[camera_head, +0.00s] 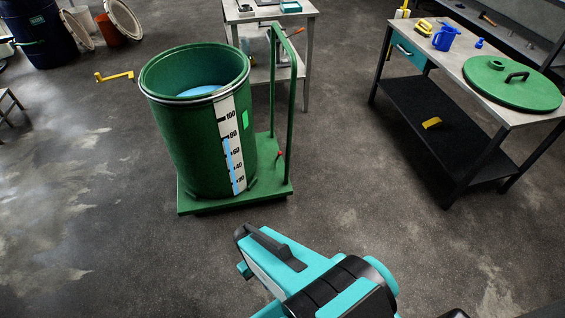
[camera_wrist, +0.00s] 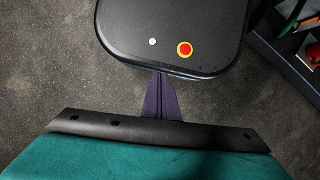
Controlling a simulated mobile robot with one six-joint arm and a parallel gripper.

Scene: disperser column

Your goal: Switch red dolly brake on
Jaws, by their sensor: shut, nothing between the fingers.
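A green dolly (camera_head: 232,202) stands on the floor left of the middle in the head view, with a tall green handle frame at its right side. A small lever with a red tip (camera_head: 279,155) rises from the dolly's right part, near the foot of the frame. It looks like the brake; its exact setting is too small to tell. A green drum (camera_head: 175,140) with a level scale stands on the dolly. My gripper (camera_wrist: 161,78) is shut and empty in the wrist view, with its fingers over my own dark base. It is apart from the dolly.
A workbench (camera_head: 455,50) with a green lid (camera_head: 512,83) and a blue jug (camera_head: 444,38) stands at the right. A smaller table (camera_head: 270,12) is behind the dolly. A yellow crank (camera_head: 115,76) projects left of the drum. The floor before the dolly is clear.

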